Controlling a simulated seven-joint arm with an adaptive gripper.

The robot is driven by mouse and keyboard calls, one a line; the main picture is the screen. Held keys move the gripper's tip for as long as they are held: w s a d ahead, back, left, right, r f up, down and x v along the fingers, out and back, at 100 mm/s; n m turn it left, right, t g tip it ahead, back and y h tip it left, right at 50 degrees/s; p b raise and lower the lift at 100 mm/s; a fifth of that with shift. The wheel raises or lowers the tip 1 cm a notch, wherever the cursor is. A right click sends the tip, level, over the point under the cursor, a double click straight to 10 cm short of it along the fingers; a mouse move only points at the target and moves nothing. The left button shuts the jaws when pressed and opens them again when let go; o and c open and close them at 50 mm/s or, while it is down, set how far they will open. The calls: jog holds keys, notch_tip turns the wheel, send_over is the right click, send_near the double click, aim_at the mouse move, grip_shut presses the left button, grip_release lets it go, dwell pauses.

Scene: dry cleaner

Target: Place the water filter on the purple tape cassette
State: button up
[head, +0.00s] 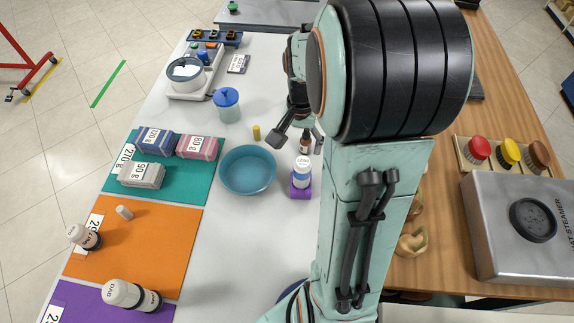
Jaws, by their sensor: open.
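The water filter appears to be the small white and blue cylinder (302,174) in the middle of the head view. It stands upright and appears to rest on the purple block (300,193), which I take for the purple tape cassette; most of the block's top is hidden under it. My gripper (297,140) is open, with its fingers apart, above and behind the cylinder in the picture and apart from it. Nothing shows held in it. My arm hides part of the right finger and the area to the right.
A blue bowl (247,170) is left of the cylinder. A yellow cylinder (256,132) and a blue-lidded jar (227,104) stand farther left. The white table (235,260) is clear in front of the bowl.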

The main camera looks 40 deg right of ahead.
jog(key=s+a+r+n, duration=0.3)
jog(key=s+a+n, duration=0.2)
jog(key=a, duration=0.3)
jog(key=s+a+r+n, duration=0.3)
jog(key=s+a+n, duration=0.3)
jog(key=s+a, duration=0.2)
jog(key=shift+s+a+y, duration=0.25)
jog(key=shift+a+y, duration=0.15)
jog(key=shift+a, duration=0.4)
